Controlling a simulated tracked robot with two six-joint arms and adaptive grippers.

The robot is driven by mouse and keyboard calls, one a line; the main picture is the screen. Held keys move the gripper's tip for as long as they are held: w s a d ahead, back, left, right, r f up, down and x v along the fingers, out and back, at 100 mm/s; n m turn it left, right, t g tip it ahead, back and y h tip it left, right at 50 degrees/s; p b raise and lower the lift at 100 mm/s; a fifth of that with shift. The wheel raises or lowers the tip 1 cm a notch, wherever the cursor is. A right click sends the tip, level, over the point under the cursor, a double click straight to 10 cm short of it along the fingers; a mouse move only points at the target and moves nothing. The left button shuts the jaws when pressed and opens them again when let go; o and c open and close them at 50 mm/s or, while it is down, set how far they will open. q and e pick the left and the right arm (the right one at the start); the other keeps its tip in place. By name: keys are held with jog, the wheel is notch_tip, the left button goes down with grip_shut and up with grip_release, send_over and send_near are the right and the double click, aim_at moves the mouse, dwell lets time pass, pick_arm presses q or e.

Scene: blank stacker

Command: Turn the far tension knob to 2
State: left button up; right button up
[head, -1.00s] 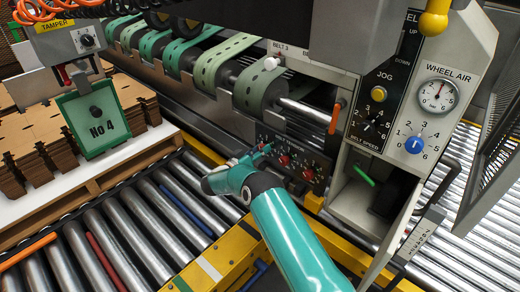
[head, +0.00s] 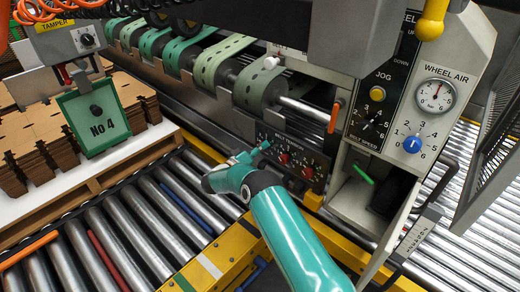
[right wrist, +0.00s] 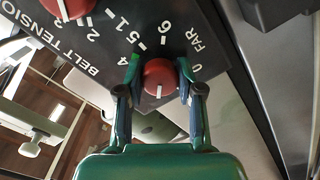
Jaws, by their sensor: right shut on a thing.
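The far tension knob (right wrist: 160,78) is red with a white pointer line, beside the printed word FAR in the right wrist view. My right gripper (right wrist: 160,75) has one finger on each side of it and is shut on it. The knob's white line points toward the bottom of that view, toward my palm. In the head view, my teal right gripper (head: 262,150) is at the left end of the dark belt tension panel (head: 318,160) and hides the far knob. Two other red knobs (head: 283,158) sit to its right. My left gripper is not in view.
Another red knob (right wrist: 66,8) is at the top left of the wrist view. A grey control cabinet (head: 470,50) with a wheel air gauge (head: 436,96) stands at the right. Roller conveyor (head: 120,235) and a yellow frame rail (head: 232,255) lie below my arm.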

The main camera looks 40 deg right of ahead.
jog(key=shift+w, duration=0.1)
jog(key=o, duration=1.2)
jog(key=shift+c, duration=0.2)
jog(key=s+a, duration=0.1)
jog(key=a, duration=1.1)
jog(key=shift+f, duration=0.1)
